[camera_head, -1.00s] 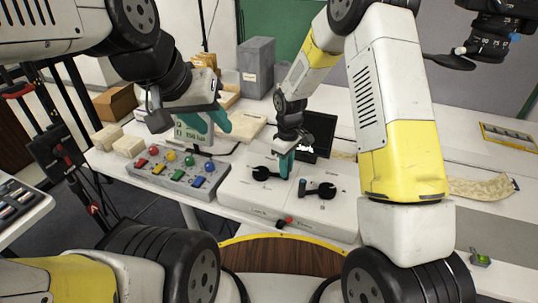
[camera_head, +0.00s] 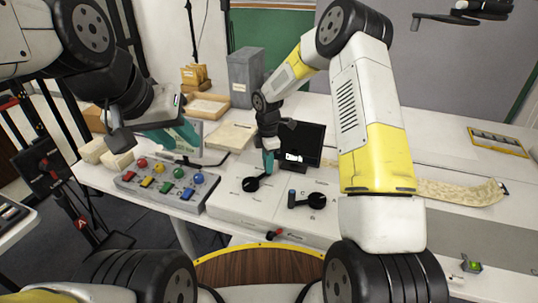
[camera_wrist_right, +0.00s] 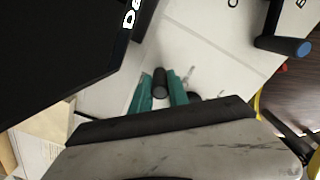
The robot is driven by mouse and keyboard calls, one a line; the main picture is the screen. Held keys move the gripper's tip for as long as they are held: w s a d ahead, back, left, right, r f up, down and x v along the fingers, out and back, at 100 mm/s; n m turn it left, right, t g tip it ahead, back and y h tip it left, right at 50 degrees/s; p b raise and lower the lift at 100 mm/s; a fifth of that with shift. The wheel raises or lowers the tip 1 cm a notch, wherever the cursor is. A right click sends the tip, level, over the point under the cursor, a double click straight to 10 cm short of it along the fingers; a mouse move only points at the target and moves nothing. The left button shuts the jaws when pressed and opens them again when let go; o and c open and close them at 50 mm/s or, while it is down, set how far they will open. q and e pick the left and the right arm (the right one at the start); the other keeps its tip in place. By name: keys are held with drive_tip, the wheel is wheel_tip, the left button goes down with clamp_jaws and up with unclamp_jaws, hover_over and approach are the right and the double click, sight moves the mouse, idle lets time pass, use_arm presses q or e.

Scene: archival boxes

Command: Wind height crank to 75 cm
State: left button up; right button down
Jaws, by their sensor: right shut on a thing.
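My right gripper (camera_head: 268,168) is shut on the upright handle of the left black crank (camera_head: 251,184), on top of the white box (camera_head: 236,206). In the right wrist view its teal fingers (camera_wrist_right: 160,92) hold the dark round handle (camera_wrist_right: 160,80) between them. The crank arm points from its hub toward the back right. A second black crank (camera_head: 316,201) stands to the right on the box; its blue-tipped handle shows in the right wrist view (camera_wrist_right: 284,46). My left gripper (camera_head: 178,136) is above the button panel, its fingers apart and empty. I cannot read a height value.
A black screen (camera_head: 302,144) stands close behind the right gripper. A panel with coloured buttons (camera_head: 166,186) lies left of the box. A red knob (camera_head: 274,234) sits at the box's front. A grey box (camera_head: 245,77) and wooden tray (camera_head: 208,106) are behind. A patterned strip (camera_head: 462,190) lies right.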

drive_tip(key=w+a+n, duration=0.1)
drive_tip(key=n, duration=0.1)
drive_tip(key=w+a+n, duration=0.1)
drive_tip(key=shift+a+r+n, duration=0.1)
drive_tip(key=shift+a+n, duration=0.05)
drive_tip(key=shift+n, duration=0.25)
drive_tip(key=a+n, duration=0.1)
drive_tip(key=w+a+n, duration=0.1)
drive_tip(key=n, duration=0.1)
drive_tip(key=shift+a+n, duration=0.3)
drive_tip(key=a+n, duration=0.3)
drive_tip(key=shift+s+n, duration=0.1)
drive_tip(key=shift+n, duration=0.3)
drive_tip(key=shift+s+a, duration=0.2)
drive_tip(key=shift+a, duration=0.45)
drive_tip(key=c, duration=1.3)
unclamp_jaws()
drive_tip(key=shift+s, duration=0.1)
drive_tip(key=shift+d, duration=0.1)
